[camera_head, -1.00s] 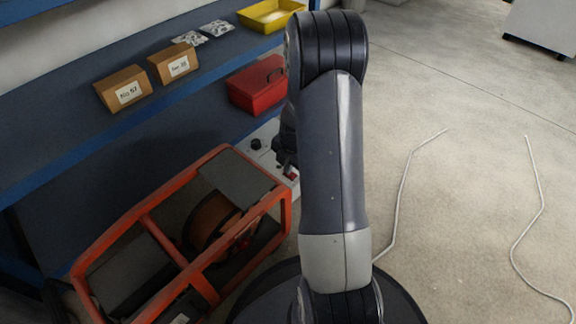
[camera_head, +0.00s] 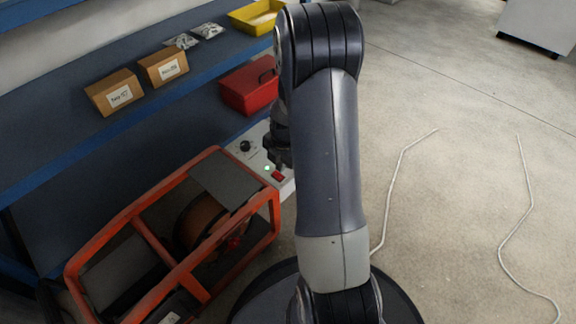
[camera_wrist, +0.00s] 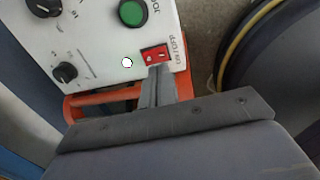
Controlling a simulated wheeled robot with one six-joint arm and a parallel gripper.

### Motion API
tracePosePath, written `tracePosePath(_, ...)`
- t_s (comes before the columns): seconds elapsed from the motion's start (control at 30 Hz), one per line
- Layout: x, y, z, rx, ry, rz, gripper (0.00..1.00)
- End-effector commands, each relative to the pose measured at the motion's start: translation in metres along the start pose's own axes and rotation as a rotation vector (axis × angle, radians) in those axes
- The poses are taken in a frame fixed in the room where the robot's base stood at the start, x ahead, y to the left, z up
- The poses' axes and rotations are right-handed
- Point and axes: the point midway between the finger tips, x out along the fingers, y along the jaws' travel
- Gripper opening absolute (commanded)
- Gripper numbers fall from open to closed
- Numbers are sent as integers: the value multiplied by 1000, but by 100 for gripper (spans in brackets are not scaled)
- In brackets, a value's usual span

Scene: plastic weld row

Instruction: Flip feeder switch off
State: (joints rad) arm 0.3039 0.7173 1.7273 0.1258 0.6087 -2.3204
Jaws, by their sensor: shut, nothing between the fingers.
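The feeder switch is a red rocker (camera_wrist: 154,54) on a white control panel (camera_wrist: 100,40), and it also shows red in the head view (camera_head: 278,176). A small indicator lamp (camera_wrist: 127,62) beside the rocker glows white-green. My gripper (camera_wrist: 159,72) is shut and empty, its fingertips at the lower edge of the rocker, covering part of it. Whether they touch it I cannot tell. In the head view my gripper (camera_head: 279,160) is above the panel, partly hidden by my arm.
The panel also has a green button (camera_wrist: 132,13) and black knobs (camera_wrist: 65,73). An orange-framed feeder (camera_head: 150,232) stands left of my arm. A blue bench (camera_head: 60,110) holds cardboard boxes, a red case (camera_head: 248,90) and a yellow tray (camera_head: 262,14). Open floor lies right.

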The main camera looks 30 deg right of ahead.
Motion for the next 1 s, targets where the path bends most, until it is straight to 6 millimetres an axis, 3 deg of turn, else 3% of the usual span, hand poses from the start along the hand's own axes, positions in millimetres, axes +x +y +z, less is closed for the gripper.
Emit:
tracePosePath(0.03, -20, 3, 0, -1, -3, 5, 0)
tracePosePath(0.1, -38, 2, 0, 1, -4, 5, 0)
tracePosePath(0.4, -91, 1, 0, 1, -3, 4, 0)
tracePosePath(0.6, -102, 1, 0, 1, -2, 3, 0)
tracePosePath(1.0, -102, 4, 4, 1, -1, 3, 0)
